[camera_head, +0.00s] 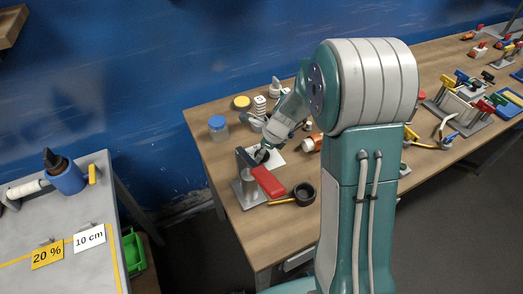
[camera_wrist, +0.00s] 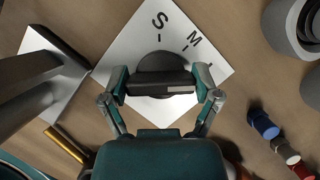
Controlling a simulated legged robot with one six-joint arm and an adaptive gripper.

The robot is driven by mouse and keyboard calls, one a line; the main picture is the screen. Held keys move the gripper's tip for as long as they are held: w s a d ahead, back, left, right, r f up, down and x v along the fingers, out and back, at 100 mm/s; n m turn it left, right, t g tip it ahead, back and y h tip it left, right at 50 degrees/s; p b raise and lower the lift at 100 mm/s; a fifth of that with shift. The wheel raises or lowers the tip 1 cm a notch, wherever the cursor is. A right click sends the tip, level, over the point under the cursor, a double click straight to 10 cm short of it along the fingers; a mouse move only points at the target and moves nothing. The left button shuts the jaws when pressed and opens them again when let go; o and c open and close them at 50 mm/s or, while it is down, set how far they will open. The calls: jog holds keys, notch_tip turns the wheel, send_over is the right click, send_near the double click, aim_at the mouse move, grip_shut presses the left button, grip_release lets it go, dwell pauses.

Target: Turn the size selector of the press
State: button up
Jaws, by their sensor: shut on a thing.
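The size selector (camera_wrist: 163,61) is a dark round knob with a bar across it, on a white plate (camera_wrist: 130,50) marked S and M in the wrist view. My gripper (camera_wrist: 161,86) is shut on the bar, one finger at each end. A pale pointer mark shows on the bar's right part.
The press's grey column (camera_wrist: 40,75) stands close left of my gripper in the wrist view. Small blue, white and red cylinders (camera_wrist: 264,124) lie at right. A blue-capped jar (camera_head: 218,127) and a black ring with yellow handle (camera_head: 303,194) are near the press.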

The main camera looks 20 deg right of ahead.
jog(key=n+g, duration=0.1)
jog(key=n, duration=0.3)
jog(key=shift+d+g, duration=0.1)
jog(key=shift+g, duration=0.2)
jog(key=n+g, duration=0.1)
jog(key=n, duration=0.3)
jog(key=shift+r+n+g+y, duration=0.1)
jog(key=shift+n+g+y, duration=0.2)
jog(key=shift+g, duration=0.1)
jog(key=n, duration=0.2)
jog(key=n+g, duration=0.1)
jog(key=n, duration=0.1)
jog(key=shift+w+n+g, duration=0.1)
jog(key=shift+n+g, duration=0.2)
jog(key=shift+d+n+g+h, duration=0.1)
jog(key=shift+n+g+h, duration=0.3)
jog(key=shift+n, duration=0.7)
jog(key=shift+n+g+h, duration=0.2)
jog(key=shift+n+h, duration=0.3)
jog(key=shift+n, duration=0.6)
jog(key=o, duration=1)
jog(key=shift+c, duration=0.2)
